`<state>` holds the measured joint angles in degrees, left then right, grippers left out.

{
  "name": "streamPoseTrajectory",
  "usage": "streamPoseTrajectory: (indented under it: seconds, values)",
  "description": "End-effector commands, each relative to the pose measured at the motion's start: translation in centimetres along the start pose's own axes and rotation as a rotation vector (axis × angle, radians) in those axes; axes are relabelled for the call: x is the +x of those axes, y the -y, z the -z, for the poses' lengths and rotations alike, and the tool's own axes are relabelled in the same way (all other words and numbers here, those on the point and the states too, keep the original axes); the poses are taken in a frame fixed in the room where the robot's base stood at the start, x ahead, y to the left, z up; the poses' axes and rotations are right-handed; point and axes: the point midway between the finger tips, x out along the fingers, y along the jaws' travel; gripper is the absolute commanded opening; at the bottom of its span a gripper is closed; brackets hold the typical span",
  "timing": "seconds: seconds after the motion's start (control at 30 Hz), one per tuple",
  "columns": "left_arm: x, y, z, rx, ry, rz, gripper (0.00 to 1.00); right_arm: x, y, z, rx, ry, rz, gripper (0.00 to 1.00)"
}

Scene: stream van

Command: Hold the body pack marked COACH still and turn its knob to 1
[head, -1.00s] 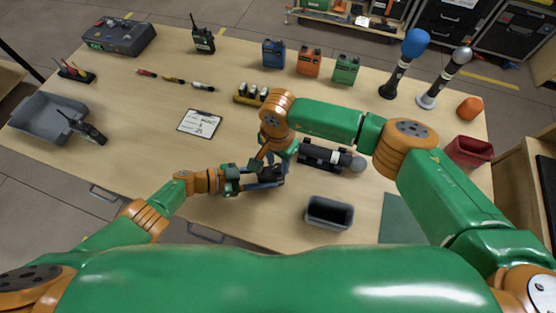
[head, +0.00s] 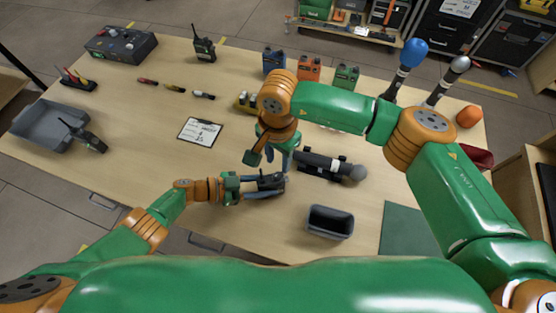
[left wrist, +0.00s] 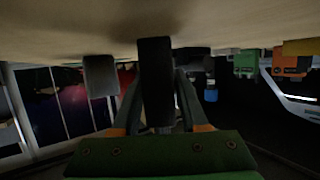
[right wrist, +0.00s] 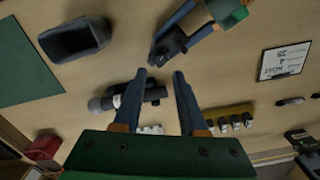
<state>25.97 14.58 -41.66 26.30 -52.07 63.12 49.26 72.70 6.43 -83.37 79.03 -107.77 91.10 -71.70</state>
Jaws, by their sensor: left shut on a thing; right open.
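A dark body pack (head: 270,181) is low over the near middle of the table, and I cannot tell whether it touches it. My left gripper (head: 262,187) is shut on it. The pack also shows as a dark block between the left fingers in the left wrist view (left wrist: 155,80) and beside that gripper in the right wrist view (right wrist: 168,46). Its COACH mark and its knob setting are too small or dark to read. My right gripper (head: 268,157) is open and empty, just beyond the pack and apart from it. Its two fingers show spread in the right wrist view (right wrist: 165,78).
A black microphone (head: 325,165) lies to the right of the pack. A grey bin (head: 330,221) stands at the near right. A clipboard (head: 200,131) lies to the left, and a yellow battery holder (head: 246,102) is behind. Blue, orange and green packs (head: 309,68) stand at the back.

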Motion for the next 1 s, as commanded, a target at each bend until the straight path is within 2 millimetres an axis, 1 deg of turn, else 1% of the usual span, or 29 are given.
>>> streamPoseTrajectory:
  seconds: [0.2, 0.23, 0.33, 0.6, 0.7, 0.77, 0.83, 1.0]
  values:
    - [0.0, 0.0, 0.0, 0.000, 0.001, 0.000, 0.00, 0.0, 0.0, 0.0, 0.000, 0.000, 0.000, 0.41]
    - [0.0, 0.0, 0.0, 0.000, 0.001, 0.000, 0.51, 0.0, 0.0, 0.0, 0.000, 0.000, 0.000, 0.41]
    - [0.0, 0.0, 0.0, 0.000, 0.000, 0.000, 0.78, 0.0, 0.0, 0.0, 0.000, 0.000, 0.000, 0.41]
    - [0.0, 0.0, 0.0, 0.000, 0.000, 0.000, 0.78, 0.1, 0.0, 0.0, 0.000, 0.000, 0.000, 0.41]
    - [-0.7, 0.1, -0.1, 0.002, 0.001, 0.002, 0.78, 0.1, 0.0, 0.0, 0.000, 0.000, 0.000, 0.41]
    - [-1.6, 0.1, -0.2, 0.002, 0.002, 0.003, 0.78, 0.1, 0.0, 0.0, 0.000, 0.000, 0.000, 0.41]
    - [-3.1, 0.0, -0.1, 0.003, 0.003, 0.000, 0.78, 0.1, 0.0, 0.0, 0.000, 0.000, 0.000, 0.41]
    - [-8.1, 0.0, -0.2, -0.001, 0.006, 0.001, 0.78, 0.1, 0.0, 0.0, 0.000, 0.000, 0.000, 0.41]
